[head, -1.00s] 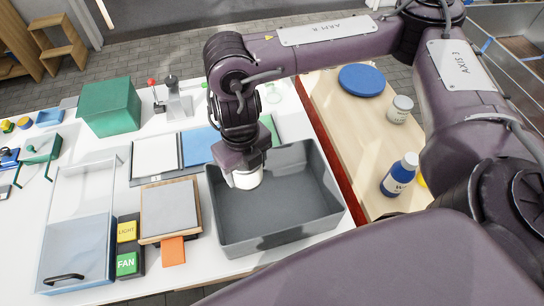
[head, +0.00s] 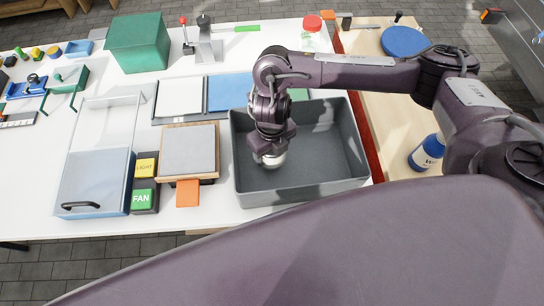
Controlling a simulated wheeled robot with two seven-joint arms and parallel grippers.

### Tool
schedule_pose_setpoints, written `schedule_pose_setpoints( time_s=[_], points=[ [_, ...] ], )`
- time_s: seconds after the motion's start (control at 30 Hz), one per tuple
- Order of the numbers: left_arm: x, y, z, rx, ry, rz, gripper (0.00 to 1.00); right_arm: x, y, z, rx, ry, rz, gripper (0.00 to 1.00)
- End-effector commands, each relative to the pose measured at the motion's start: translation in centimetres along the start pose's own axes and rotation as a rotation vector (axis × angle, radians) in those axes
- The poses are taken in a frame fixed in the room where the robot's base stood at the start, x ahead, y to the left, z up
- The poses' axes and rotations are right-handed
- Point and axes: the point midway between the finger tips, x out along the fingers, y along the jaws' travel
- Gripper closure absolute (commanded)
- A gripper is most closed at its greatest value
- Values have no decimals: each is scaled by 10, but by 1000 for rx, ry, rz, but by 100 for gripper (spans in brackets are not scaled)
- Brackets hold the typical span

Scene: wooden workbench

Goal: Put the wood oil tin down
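The wood oil tin (head: 271,160), a small pale metallic cylinder, sits directly under my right gripper (head: 270,153), inside the left part of the grey open bin (head: 310,193). My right arm reaches in from the right and points down into the bin. The gripper appears shut on the tin, though the wrist hides most of its fingers. The tin is low in the bin; I cannot tell whether it touches the floor. The tin's label is not readable. My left gripper is not in view.
Left of the bin are a grey-topped wooden block (head: 190,150), an orange block (head: 187,193) and LIGHT and FAN buttons (head: 145,182). A blue-white bottle (head: 427,152) stands on the wooden board (head: 388,125) at right. The bin's right side is empty.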

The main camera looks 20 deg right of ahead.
Motion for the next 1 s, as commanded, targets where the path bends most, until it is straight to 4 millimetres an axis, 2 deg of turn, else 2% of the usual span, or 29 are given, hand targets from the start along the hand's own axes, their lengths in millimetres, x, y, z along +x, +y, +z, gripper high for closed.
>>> schedule_pose_setpoints(
  time_s=[0.1,0.2,0.67,0.7,0.83,1.0],
  points=[
    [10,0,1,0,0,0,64,21,1,-1,2,4,3,68],
    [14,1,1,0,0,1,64,33,1,-1,2,2,2,68],
    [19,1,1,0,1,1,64,40,0,0,1,0,0,68],
    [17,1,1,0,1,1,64,39,0,0,1,1,0,30],
    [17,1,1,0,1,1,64,39,0,0,1,1,0,14],
    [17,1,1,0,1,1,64,39,0,0,1,1,0,14]
  ],
)
